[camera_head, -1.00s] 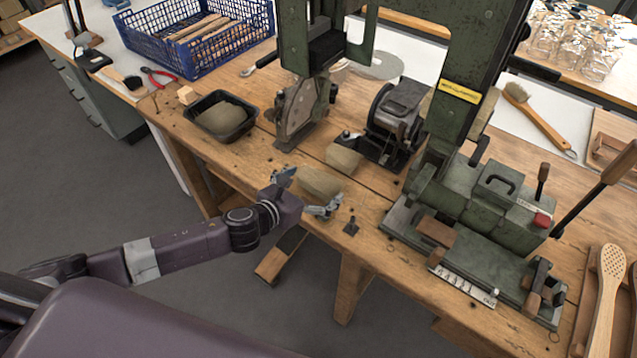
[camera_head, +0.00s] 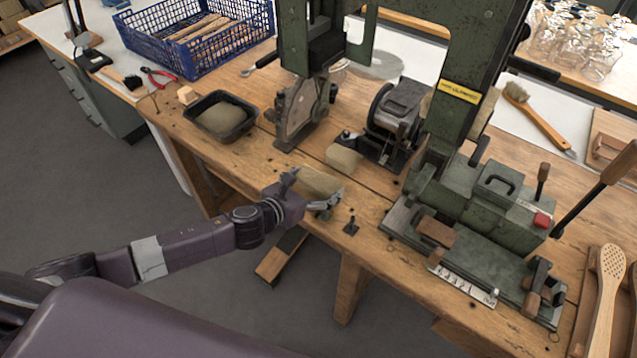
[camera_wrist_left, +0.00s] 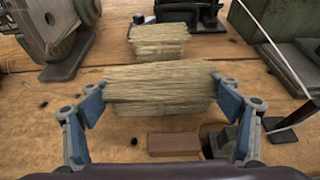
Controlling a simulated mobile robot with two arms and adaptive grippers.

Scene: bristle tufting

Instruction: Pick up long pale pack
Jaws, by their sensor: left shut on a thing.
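The long pale pack (camera_head: 322,184) is a bundle of straw-coloured bristle near the front edge of the bench. My left gripper (camera_head: 309,190) has its fingers at the two ends of this pack. In the left wrist view the pack (camera_wrist_left: 160,88) lies across between the blue finger pads, which touch its ends. The gripper is shut on it. I cannot tell whether the pack is clear of the bench. A shorter pale pack (camera_head: 343,158) lies behind it, and it also shows in the left wrist view (camera_wrist_left: 159,40). My right gripper is not in view.
A green tufting machine (camera_head: 480,210) stands to the right and a grinding wheel (camera_head: 298,112) behind. A blue crate (camera_head: 175,60) is at back left.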

